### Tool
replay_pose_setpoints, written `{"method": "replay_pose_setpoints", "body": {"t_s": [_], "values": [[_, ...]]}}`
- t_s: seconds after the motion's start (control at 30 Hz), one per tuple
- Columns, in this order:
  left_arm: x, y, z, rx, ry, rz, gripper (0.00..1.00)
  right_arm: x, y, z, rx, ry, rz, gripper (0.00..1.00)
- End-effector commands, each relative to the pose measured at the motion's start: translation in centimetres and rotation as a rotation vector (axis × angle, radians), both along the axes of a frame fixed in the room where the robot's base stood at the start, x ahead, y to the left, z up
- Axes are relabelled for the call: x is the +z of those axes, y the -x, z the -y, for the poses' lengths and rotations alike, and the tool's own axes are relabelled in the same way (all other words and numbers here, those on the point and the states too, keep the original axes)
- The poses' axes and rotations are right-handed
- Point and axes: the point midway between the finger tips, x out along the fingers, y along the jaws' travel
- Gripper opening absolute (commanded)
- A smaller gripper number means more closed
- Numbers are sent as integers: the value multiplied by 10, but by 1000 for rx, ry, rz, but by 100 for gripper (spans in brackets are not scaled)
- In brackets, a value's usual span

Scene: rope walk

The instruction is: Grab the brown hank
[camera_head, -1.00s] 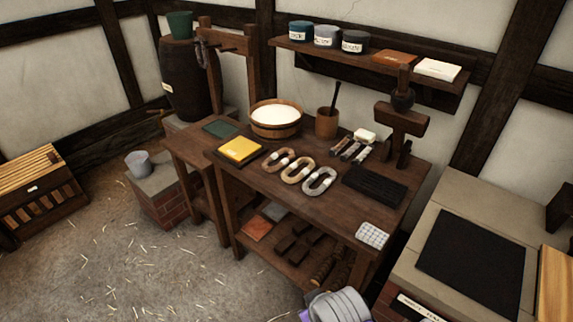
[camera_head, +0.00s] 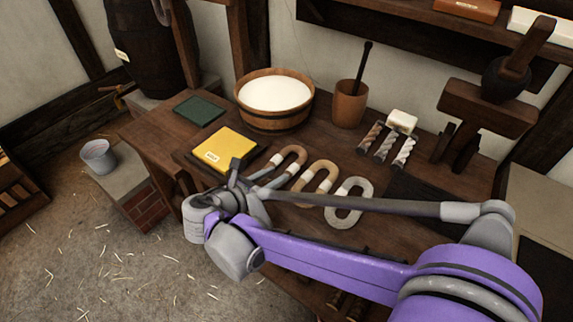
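My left gripper is not in view.

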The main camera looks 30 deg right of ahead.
Motion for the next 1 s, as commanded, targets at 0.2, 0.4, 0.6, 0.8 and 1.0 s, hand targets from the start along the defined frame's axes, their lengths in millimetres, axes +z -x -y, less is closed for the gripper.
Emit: {"method": "replay_pose_setpoints", "body": {"t_s": [0.2, 0.4, 0.6, 0.8, 1.0], "values": [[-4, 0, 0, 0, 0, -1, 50, -12, -10, 27, -4, -2, 1, 37], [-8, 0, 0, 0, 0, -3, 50, -20, -15, 42, -5, -3, 1, 37], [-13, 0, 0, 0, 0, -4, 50, -33, -24, 67, -5, -4, 1, 37], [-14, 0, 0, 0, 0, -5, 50, -36, -28, 74, -2, -4, 2, 37], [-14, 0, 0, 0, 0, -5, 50, -35, -28, 74, -2, -4, 2, 26]]}}
